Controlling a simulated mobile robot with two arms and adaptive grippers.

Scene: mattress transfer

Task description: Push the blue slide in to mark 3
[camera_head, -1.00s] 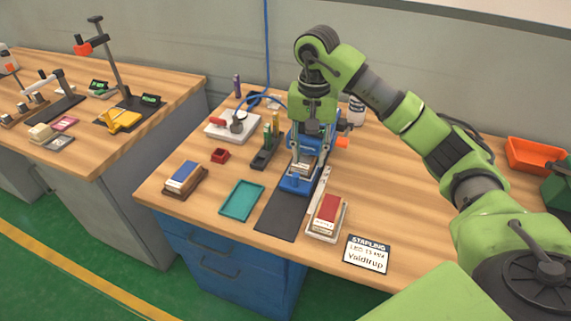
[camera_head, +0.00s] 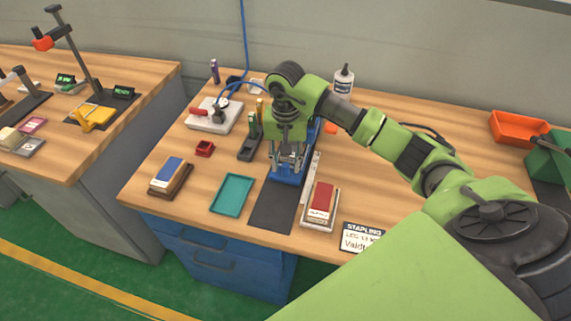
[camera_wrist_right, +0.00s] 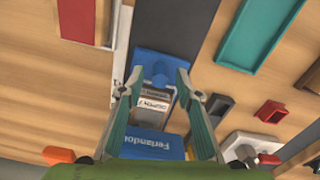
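The blue slide (camera_head: 290,178) sits on the blue stapling device, over the far end of a dark mat (camera_head: 270,207). It also shows in the right wrist view (camera_wrist_right: 168,66), with a grey labelled block (camera_wrist_right: 154,102) behind it. A white scale strip (camera_head: 312,172) runs along its right side; its marks are too small to read. My right gripper (camera_head: 287,170) points down over the slide and hides part of it. In the wrist view its fingers (camera_wrist_right: 157,78) are spread on both sides of the slide; contact is unclear. My left gripper is out of view.
A teal tray (camera_head: 216,207) and a block with a blue top (camera_head: 171,174) lie left of the mat. A block with a red top (camera_head: 321,200) and a sign (camera_head: 361,236) lie right. A dark holder (camera_head: 249,147) stands close left of the device. The table's right side has free room.

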